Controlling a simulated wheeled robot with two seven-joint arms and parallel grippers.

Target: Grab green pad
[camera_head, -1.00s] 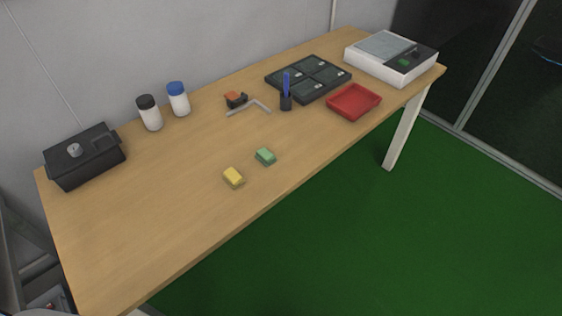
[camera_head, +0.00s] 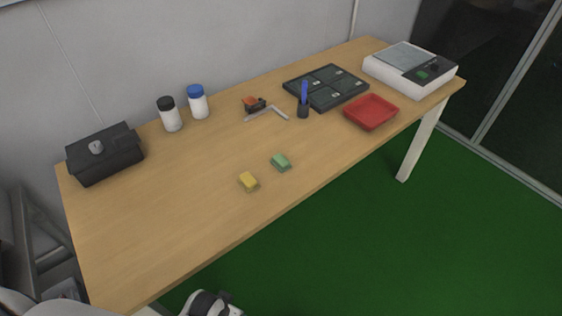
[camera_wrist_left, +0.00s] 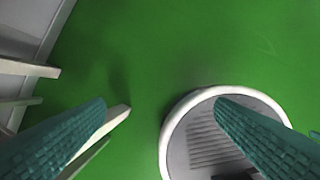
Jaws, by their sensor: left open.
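The green pad (camera_head: 281,162) lies on the wooden table near its front edge, just right of the yellow pad (camera_head: 248,181). Both look like small blocks with a darker lower layer. In the left wrist view my left gripper (camera_wrist_left: 160,104) is open, with its two teal ridged fingers far apart and nothing between them. It faces the green floor and is away from the pads. A white and black part of my arm shows at the bottom edge of the head view, below the table's front edge. My right gripper is not in view.
The table around the pads is clear.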

